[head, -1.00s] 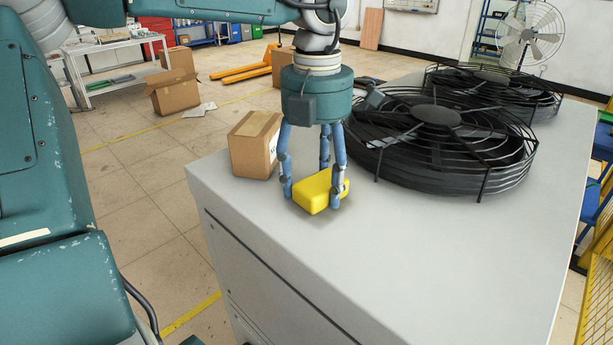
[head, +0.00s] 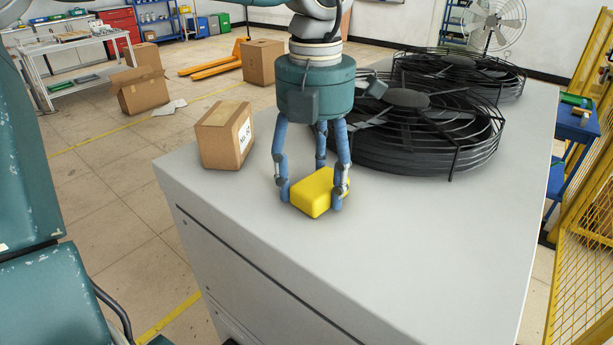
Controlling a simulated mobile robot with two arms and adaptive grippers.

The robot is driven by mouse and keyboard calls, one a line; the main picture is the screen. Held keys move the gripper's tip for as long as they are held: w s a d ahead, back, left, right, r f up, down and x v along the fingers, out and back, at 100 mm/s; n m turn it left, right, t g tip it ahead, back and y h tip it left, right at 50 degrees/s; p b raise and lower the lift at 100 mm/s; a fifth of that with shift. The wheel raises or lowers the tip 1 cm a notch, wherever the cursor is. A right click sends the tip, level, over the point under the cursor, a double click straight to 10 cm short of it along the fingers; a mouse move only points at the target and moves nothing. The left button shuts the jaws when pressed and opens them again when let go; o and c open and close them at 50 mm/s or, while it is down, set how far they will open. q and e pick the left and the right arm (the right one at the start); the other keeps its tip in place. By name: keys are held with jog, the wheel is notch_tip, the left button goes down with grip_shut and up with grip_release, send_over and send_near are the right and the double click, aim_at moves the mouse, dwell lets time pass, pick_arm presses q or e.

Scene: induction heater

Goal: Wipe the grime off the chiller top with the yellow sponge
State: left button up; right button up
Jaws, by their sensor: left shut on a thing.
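The yellow sponge (head: 316,195) is between the blue fingers of my left gripper (head: 312,200). The gripper points straight down and is shut on the sponge. The sponge is at or just above the grey chiller top (head: 430,240), in front of the black fans; I cannot tell for sure whether it touches. I make out no clear grime on the visible part of the top. The surface under the sponge and behind the fingers is hidden. My right gripper is not in view.
A small cardboard box (head: 226,137) stands on the chiller top left of my gripper. Two black fan guards, one near (head: 415,130) and one far (head: 460,75), rise behind and to the right. The top's front right is clear. Yellow mesh fencing (head: 580,270) stands at right.

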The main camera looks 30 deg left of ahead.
aim_at(264, 171)
pick_arm(q)
jog(key=shift+s+d+f, duration=0.1)
jog(key=shift+s+d, duration=0.1)
jog(key=shift+d, duration=1.15)
jog(key=shift+s+d+p, duration=0.2)
jog(key=shift+d+p, duration=0.6)
jog(key=shift+d, duration=2.55)
jog(key=shift+w+a+b, duration=0.15)
jog(key=shift+a+b, duration=0.2)
jog(key=shift+a, duration=1.45)
jog(key=shift+w+a, duration=0.1)
jog(key=shift+a, duration=2)
jog(key=shift+w+a+r, duration=0.1)
jog(key=shift+w+a, duration=0.1)
jog(key=shift+a, duration=1.1)
jog(key=shift+w+a+r, duration=0.1)
jog(key=shift+w+a, duration=0.05)
jog(key=shift+a, duration=1.15)
jog(key=shift+w+a+f, duration=0.1)
jog(key=shift+a+f, duration=0.05)
jog(key=shift+a, duration=2.05)
jog(key=shift+w+a+p, duration=0.15)
jog(key=shift+a+p, duration=0.55)
jog(key=shift+a, duration=1.05)
jog(key=shift+d, duration=0.15)
jog(key=shift+r+p, duration=2.35)
jog(key=shift+r, duration=0.75)
